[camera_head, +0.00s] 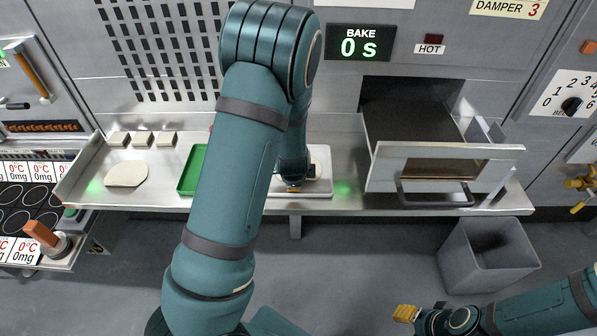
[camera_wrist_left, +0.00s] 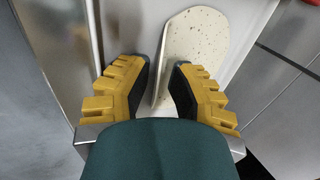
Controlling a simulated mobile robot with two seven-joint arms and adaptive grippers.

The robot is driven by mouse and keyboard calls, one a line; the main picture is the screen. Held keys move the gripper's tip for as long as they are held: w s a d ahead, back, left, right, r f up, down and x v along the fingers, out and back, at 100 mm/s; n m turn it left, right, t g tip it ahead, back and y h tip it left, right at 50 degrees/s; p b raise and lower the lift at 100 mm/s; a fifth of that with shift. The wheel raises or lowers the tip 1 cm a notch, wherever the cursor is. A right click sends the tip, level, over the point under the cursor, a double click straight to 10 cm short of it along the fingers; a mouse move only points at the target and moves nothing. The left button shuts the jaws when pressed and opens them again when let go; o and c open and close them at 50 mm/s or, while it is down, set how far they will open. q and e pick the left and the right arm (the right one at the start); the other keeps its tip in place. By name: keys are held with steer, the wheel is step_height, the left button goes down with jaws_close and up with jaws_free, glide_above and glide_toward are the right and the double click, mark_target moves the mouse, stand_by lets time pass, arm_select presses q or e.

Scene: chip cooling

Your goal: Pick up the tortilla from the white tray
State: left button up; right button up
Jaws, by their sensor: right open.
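The white tray (camera_head: 322,187) lies on the metal counter, mostly behind my left arm in the head view. A pale speckled tortilla (camera_wrist_left: 200,40) shows in the left wrist view; only a small part of it (camera_head: 317,160) shows in the head view. My left gripper (camera_wrist_left: 161,75) is open over the tray, yellow fingers apart. The tortilla's near left edge lies between the fingers, and the right finger overlaps it in the picture. I cannot tell whether they touch. My right gripper (camera_head: 405,313) is open and empty at the lower right, away from the counter.
A green tray (camera_head: 187,182) stands left of the white tray. Another pale round piece (camera_head: 126,174) and several small blocks (camera_head: 143,139) lie at the counter's left. An oven drawer (camera_head: 440,165) stands open at right, with a grey bin (camera_head: 487,257) below.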

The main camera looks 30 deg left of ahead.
arm_select(q)
jaws_close()
